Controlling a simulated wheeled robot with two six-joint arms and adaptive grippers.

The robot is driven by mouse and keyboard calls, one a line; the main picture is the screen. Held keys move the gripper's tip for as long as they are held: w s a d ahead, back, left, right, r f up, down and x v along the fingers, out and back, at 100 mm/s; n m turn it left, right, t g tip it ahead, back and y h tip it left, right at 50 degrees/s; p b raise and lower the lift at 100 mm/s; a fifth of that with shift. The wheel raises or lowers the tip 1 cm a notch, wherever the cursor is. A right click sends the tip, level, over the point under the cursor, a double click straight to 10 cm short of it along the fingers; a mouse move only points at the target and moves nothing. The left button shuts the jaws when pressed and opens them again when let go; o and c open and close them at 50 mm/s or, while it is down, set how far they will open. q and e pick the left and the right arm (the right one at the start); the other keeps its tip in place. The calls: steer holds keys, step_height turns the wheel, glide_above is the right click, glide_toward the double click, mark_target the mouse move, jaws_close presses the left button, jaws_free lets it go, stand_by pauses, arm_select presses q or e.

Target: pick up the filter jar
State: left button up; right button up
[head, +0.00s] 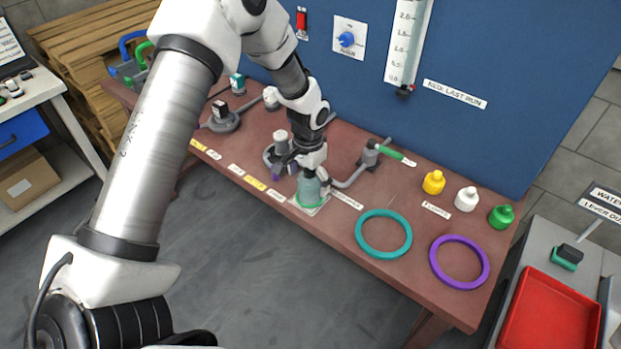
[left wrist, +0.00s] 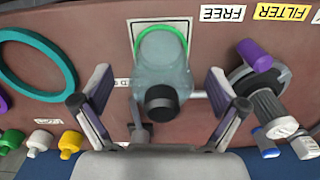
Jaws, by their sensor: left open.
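A clear, pale green jar (head: 309,189) with a green ring at its base stands on a white square on the bench; it looks like the filter jar. In the left wrist view the jar (left wrist: 163,66) shows with a dark cap toward the camera and lies between my fingers. My left gripper (left wrist: 157,95) is open, with a gap on each side of the jar. In the head view my left gripper (head: 308,172) is over the jar and hides its top. My right gripper is not in view.
A grey device with a purple part (left wrist: 262,80) stands close beside the right finger in the wrist view. A teal ring (head: 384,234) and a purple ring (head: 459,262) lie right of the jar. Yellow (head: 433,182), white and green bottles stand behind. A pipe with a green handle (head: 396,155) is near.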

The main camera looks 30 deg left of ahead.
arm_select(q)
steer(key=shift+w+a+f, duration=0.1)
steer(key=shift+w+f, duration=0.05)
steer(key=shift+f, duration=0.5)
steer(key=shift+w+f, duration=0.15)
steer(key=shift+f, duration=0.45)
steer(key=shift+s+r, duration=0.1)
steer(key=shift+c, duration=0.4)
steer(key=shift+s+r, duration=0.1)
steer(key=c, duration=1.2)
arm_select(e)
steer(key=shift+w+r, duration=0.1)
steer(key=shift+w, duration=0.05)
